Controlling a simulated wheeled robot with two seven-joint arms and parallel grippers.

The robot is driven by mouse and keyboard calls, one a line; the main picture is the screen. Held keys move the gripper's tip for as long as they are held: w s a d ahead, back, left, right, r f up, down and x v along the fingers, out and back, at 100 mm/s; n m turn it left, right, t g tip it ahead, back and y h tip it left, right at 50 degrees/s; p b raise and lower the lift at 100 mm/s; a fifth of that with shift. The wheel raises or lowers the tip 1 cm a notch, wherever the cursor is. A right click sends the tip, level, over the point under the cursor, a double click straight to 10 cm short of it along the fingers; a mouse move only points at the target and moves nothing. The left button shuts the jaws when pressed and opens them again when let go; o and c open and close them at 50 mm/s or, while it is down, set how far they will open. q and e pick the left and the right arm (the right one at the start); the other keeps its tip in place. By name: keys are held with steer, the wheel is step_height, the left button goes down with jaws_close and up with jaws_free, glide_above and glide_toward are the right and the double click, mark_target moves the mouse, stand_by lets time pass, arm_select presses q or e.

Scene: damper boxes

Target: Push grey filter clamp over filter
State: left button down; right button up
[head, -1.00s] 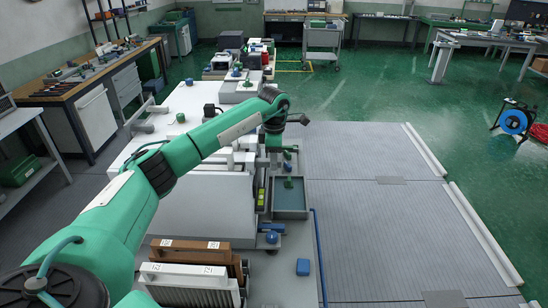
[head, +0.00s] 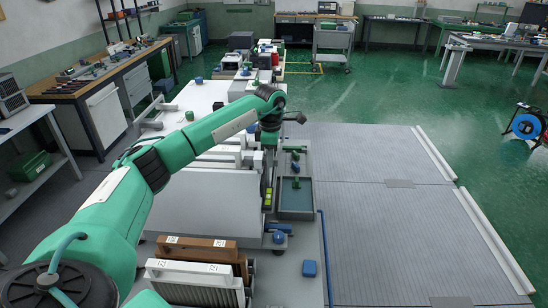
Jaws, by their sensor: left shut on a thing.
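My left arm reaches in from the left, and its gripper (head: 268,140) points down at the right edge of a white box (head: 208,205). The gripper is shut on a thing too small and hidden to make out. White slats (head: 225,153) lie just left of the gripper; I cannot tell which part is the grey filter clamp. A pale filter frame (head: 190,268) marked 12 stands at the bottom, with a brown filter frame (head: 200,246) marked 12 behind it. My right gripper is not in view.
A grey tray (head: 296,213) with small green parts sits right of the white box. Grey floor plates (head: 400,230) on the right are clear. A workbench (head: 85,85) stands at the left.

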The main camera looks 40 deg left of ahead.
arm_select(q)
steer(key=c, duration=1.5)
jaws_free()
steer(key=shift+a, duration=0.15)
steer(key=shift+o, duration=1.1)
steer(key=shift+s+a, duration=0.15)
steer(key=shift+r+b, duration=0.35)
steer(key=shift+r, duration=0.2)
step_height(320, 180, up, 13)
steer(key=b, duration=0.3)
steer(key=shift+b, duration=0.3)
steer(key=shift+f, duration=0.1)
